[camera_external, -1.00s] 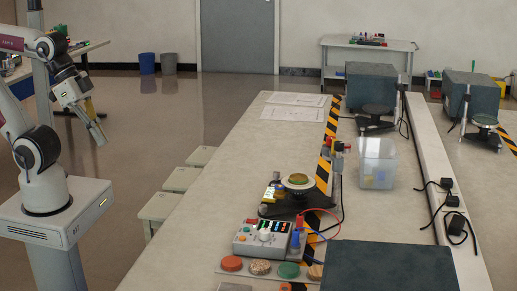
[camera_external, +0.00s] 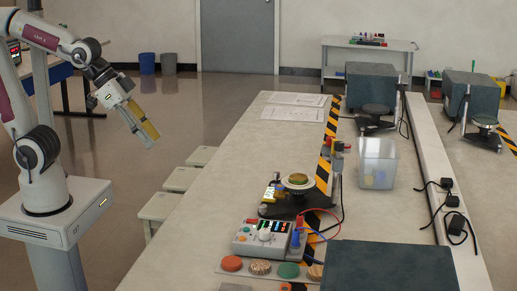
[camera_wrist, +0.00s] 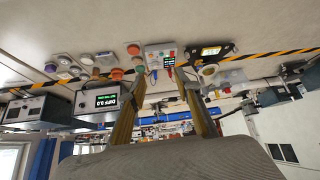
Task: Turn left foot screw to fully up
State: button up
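The apparatus with a dark base (camera_external: 283,207), a round plate (camera_external: 298,181) and a yellow-framed display (camera_external: 270,193) stands on the bench. It also shows at the top of the wrist view (camera_wrist: 208,50). Its foot screws are too small to tell apart, so I cannot tell the left screw's height. My gripper (camera_external: 147,132) is in the air left of the bench, well apart from the apparatus, pointing down and right. In the wrist view its two yellow-brown fingers (camera_wrist: 163,112) are apart with nothing between them.
A grey control box (camera_external: 262,240) with cables stands just in front of the apparatus. A clear bin (camera_external: 377,162) is behind it to the right. Several coloured discs (camera_external: 289,270) lie near the front. Stools (camera_external: 160,207) line the bench's left side. Papers (camera_external: 295,107) lie at the back.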

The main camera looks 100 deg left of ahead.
jog(key=w+a+f+n+t+y, duration=0.1)
jog(key=w+a+f+n+y, duration=0.15)
jog(key=w+a, duration=0.7)
jog(key=n+t+y, duration=0.3)
jog(key=y, duration=0.1)
send_near(275, 172)
jog(key=shift+w+f, duration=0.25)
jog(key=shift+w, duration=0.2)
jog(key=shift+w+a, duration=0.1)
jog(key=shift+x, duration=3.8)
grip_shut()
